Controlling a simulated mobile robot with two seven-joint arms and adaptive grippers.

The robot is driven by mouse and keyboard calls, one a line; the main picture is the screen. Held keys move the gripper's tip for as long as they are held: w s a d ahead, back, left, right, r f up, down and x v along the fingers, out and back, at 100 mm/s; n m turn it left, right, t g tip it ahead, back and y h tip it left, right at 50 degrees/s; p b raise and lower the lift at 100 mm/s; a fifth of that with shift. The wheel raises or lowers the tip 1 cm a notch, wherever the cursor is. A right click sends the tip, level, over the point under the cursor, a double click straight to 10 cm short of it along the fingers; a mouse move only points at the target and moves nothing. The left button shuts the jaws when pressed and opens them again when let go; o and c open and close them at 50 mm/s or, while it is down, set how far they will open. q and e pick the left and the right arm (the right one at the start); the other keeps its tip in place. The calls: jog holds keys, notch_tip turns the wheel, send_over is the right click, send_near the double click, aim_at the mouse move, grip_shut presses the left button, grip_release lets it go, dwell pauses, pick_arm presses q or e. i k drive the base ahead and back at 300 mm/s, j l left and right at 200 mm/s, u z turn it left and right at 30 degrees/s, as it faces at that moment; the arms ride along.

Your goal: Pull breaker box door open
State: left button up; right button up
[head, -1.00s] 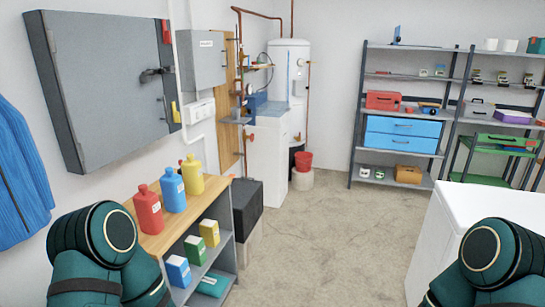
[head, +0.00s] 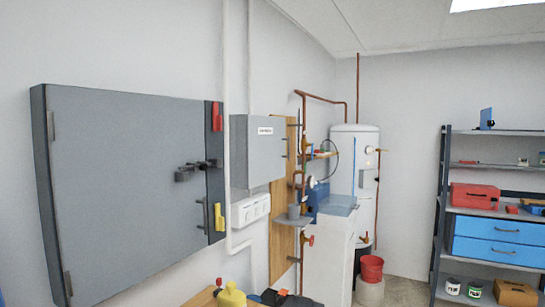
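A large grey wall-mounted box with a wide flat door (head: 125,185) fills the left of the head view. Its door is shut. A dark latch handle (head: 195,170) sits near the door's right edge, with a small bar handle (head: 202,215) below it. A red piece (head: 216,116) and a yellow piece (head: 219,217) are on the box's right side strip. A smaller grey box (head: 258,151) with a label hangs to its right, also shut. I cannot read which one is the breaker box. Neither of my grippers is in view.
A yellow bottle (head: 231,295) shows at the bottom edge. A white water heater (head: 354,160), red bucket (head: 371,268) and shelving with a blue drawer unit (head: 499,239) stand farther back.

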aim_at(267, 139)
jog(key=i+l, duration=0.3)
jog(key=i, duration=0.2)
jog(key=i+l+z, duration=0.15)
jog(key=i, duration=0.3)
jog(key=i+l, duration=0.35)
jog(key=i, duration=0.15)
